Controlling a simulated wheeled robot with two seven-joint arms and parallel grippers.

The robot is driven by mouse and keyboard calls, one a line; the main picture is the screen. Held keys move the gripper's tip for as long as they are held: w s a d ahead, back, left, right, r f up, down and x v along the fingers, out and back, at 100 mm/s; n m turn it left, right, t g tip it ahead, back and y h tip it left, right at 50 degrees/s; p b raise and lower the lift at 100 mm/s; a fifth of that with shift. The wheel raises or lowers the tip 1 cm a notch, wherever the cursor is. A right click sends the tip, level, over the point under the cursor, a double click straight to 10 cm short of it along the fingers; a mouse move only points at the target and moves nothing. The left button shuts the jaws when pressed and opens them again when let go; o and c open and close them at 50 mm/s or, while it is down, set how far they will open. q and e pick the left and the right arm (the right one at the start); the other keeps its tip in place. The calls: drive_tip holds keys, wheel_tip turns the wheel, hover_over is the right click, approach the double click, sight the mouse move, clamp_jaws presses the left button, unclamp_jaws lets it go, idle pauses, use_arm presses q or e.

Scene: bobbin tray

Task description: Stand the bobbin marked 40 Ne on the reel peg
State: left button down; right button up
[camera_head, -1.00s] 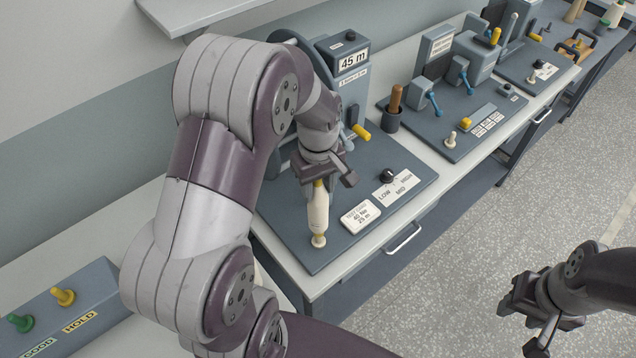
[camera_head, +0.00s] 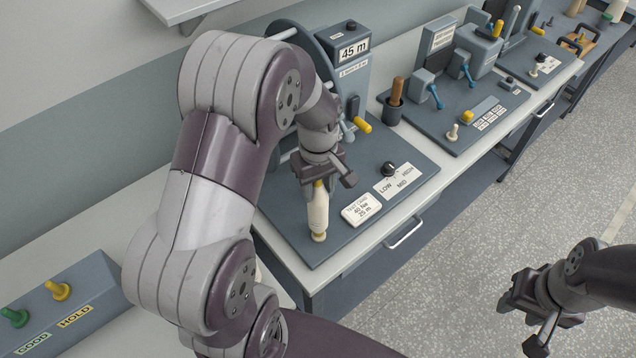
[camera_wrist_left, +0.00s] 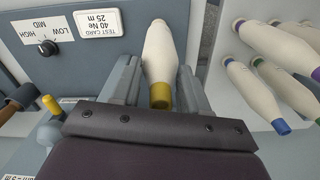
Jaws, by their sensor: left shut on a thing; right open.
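My left gripper (camera_head: 322,180) is shut on a cream bobbin (camera_head: 318,209) with a yellow end. In the left wrist view the bobbin (camera_wrist_left: 160,55) lies between the fingers, yellow end nearest the camera. In the head view it is roughly upright, its tan lower end over the front of the grey machine plate (camera_head: 290,232). I cannot make out a peg under it or tell whether its foot touches. No marking on the bobbin is readable. A test card (camera_head: 361,209) reading 40 Ne 25 m lies beside it. My right gripper (camera_head: 526,315) is open and empty over the floor.
The 45 m machine (camera_head: 350,62) stands behind my left gripper. A speed knob (camera_head: 388,169) is to the right. GOOD and HOLD pegs (camera_head: 58,290) stand at lower left. Several bobbins with coloured ends (camera_wrist_left: 262,90) lie at the wrist view's right.

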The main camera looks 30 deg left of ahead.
use_arm(q)
drive_tip(key=shift+f, duration=0.45)
drive_tip(key=shift+c, duration=2.4)
unclamp_jaws()
wheel_tip(320, 180, up, 8)
drive_tip(key=b, duration=0.2)
drive_tip(key=shift+f+b, duration=0.25)
drive_tip(key=shift+b, duration=0.05)
wheel_tip(320, 180, up, 5)
drive_tip(key=p, duration=0.4)
drive_tip(key=shift+r, duration=0.15)
